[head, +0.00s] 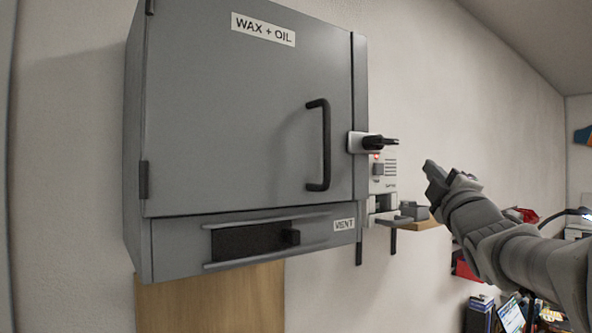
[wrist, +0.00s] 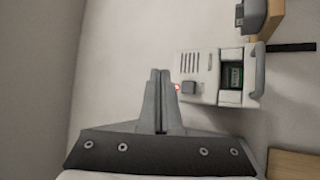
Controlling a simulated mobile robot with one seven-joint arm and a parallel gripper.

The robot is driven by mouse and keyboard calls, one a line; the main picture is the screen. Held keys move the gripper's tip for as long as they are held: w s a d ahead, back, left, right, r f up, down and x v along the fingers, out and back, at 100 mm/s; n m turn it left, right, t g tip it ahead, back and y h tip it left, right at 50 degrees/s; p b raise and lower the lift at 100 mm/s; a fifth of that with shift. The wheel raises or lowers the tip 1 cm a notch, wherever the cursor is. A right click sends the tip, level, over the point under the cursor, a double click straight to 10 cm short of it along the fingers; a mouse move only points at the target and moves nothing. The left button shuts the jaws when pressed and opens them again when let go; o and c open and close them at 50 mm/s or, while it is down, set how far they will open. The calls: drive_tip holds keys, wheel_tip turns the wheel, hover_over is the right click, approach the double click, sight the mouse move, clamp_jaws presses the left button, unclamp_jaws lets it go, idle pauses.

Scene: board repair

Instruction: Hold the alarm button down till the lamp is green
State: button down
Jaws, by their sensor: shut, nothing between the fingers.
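The alarm (head: 390,183) is a small white box on the wall, just right of the grey cabinet; it also shows in the wrist view (wrist: 209,68). Its lamp (head: 376,156) glows red, also in the wrist view (wrist: 178,88). The square grey button (head: 378,169) sits beside the lamp, and shows in the wrist view (wrist: 189,87). My gripper (head: 431,167) is shut and empty, to the right of the alarm in the head view with a gap. In the wrist view its fingertips (wrist: 160,72) lie left of the lamp and button, not over the button.
The cabinet (head: 235,120), labelled WAX + OIL, is shut; its black handle (head: 319,145) and latch (head: 372,141) stick out near the alarm. The alarm has an open compartment with something green (wrist: 232,75) inside. A wooden shelf (head: 422,224) is below right.

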drive_tip(key=p, duration=0.1)
approach(384, 164)
wheel_tip(384, 164, up, 2)
drive_tip(key=w+d, duration=0.2)
drive_tip(key=shift+w+a+r, duration=0.15)
drive_tip(key=shift+w+a, duration=0.05)
drive_tip(key=shift+w, duration=0.35)
drive_tip(key=shift+w+a+r, duration=0.15)
drive_tip(key=shift+w+r, duration=0.05)
drive_tip(key=shift+w, duration=0.35)
drive_tip(key=shift+w+b, duration=0.1)
drive_tip(key=shift+b, duration=0.35)
idle(0.6)
drive_tip(key=shift+w+a, duration=0.2)
drive_tip(key=shift+w, duration=0.05)
drive_tip(key=shift+w+a+b, duration=0.3)
drive_tip(key=shift+w+b, duration=0.05)
drive_tip(key=shift+b, duration=0.1)
idle(2.0)
drive_tip(key=shift+d, duration=0.1)
idle(0.5)
drive_tip(key=shift+s+d+b, duration=0.4)
drive_tip(key=shift+s+b, duration=0.3)
